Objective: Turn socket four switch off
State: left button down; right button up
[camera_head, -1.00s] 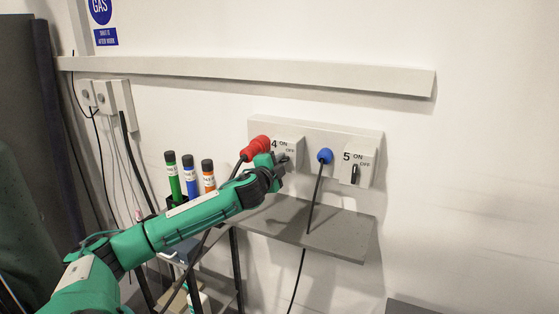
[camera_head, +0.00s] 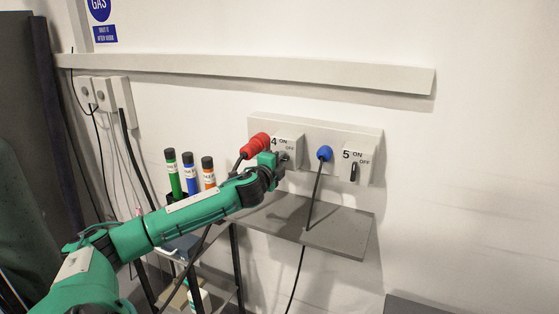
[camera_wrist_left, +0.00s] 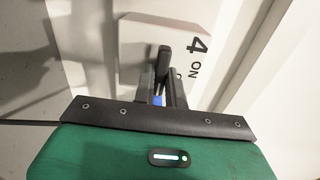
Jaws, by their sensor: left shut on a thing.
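The socket four switch box (camera_head: 291,143), marked 4, ON and OFF, is on the wall panel. My left gripper (camera_head: 282,158) is at its front, and the arm hides the lower part of the box. In the left wrist view the pale box (camera_wrist_left: 140,42) has a black switch lever (camera_wrist_left: 164,58) at its front. My left gripper's fingers (camera_wrist_left: 163,88) are shut on the lever. The lever's exact angle against the ON and OFF marks is hard to tell. My right gripper is not in view.
A red plug (camera_head: 255,146) sits just left of box four. A blue plug (camera_head: 324,154) with a black cable is to the right, then the socket five switch box (camera_head: 358,160). A grey shelf (camera_head: 335,235) is below. Several coloured markers (camera_head: 190,172) stand at the left.

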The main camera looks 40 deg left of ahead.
pick_arm(q)
jog(key=c, duration=1.4)
grip_release()
jog(key=shift+c, duration=0.2)
jog(key=b+v, duration=0.4)
jog(key=v, duration=1)
jog(key=shift+b, duration=0.35)
